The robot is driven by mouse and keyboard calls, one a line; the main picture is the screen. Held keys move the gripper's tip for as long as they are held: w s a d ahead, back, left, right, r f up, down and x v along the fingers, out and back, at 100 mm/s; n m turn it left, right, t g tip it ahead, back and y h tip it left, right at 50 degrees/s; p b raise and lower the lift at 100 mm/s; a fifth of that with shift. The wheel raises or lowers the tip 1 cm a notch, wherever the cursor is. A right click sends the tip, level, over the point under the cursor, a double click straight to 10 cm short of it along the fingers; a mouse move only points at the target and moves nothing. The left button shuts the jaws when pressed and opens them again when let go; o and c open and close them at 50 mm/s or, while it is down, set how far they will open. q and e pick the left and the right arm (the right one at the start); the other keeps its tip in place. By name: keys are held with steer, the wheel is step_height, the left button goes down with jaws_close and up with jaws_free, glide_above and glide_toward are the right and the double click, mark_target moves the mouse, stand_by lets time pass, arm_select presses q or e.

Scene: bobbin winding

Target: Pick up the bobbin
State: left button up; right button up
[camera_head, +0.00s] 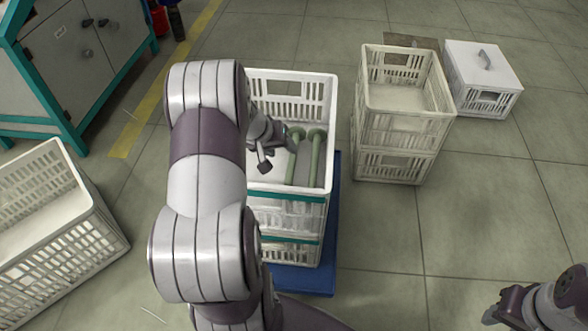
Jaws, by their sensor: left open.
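Two pale green bobbins stand or lean inside a white crate (333,110) in the middle of the view. The right bobbin (316,155) shows a round end and a long shaft. The left bobbin (292,168) is partly hidden by my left gripper (277,151), which is open inside the crate outline, just left of this bobbin's upper end. I cannot tell whether they touch. My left arm hides the crate's left side. My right gripper (494,314) is at the bottom right, far from the crate; its jaws are unclear.
The crate is stacked on another over a blue base (304,280). Stacked cream crates (404,135) and a lidded white box (482,75) stand to the right. Another crate (95,235) is at left, below a grey-and-teal cabinet (85,50).

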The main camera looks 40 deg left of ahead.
mark_target(291, 155)
arm_select(q)
steer(key=x, duration=0.2)
steer(key=shift+w+f+b, duration=0.15)
steer(key=shift+f+b, duration=0.2)
steer(key=b+x, duration=0.2)
steer(key=x, duration=0.1)
steer(key=b+x, duration=0.1)
steer(key=x, duration=0.1)
steer(key=shift+w+a+r, duration=0.1)
steer(key=shift+w+a, duration=0.15)
steer(key=shift+r, duration=0.1)
arm_select(e)
step_height(291, 155, down, 4)
steer(key=shift+f, duration=0.15)
arm_select(q)
jaws_close()
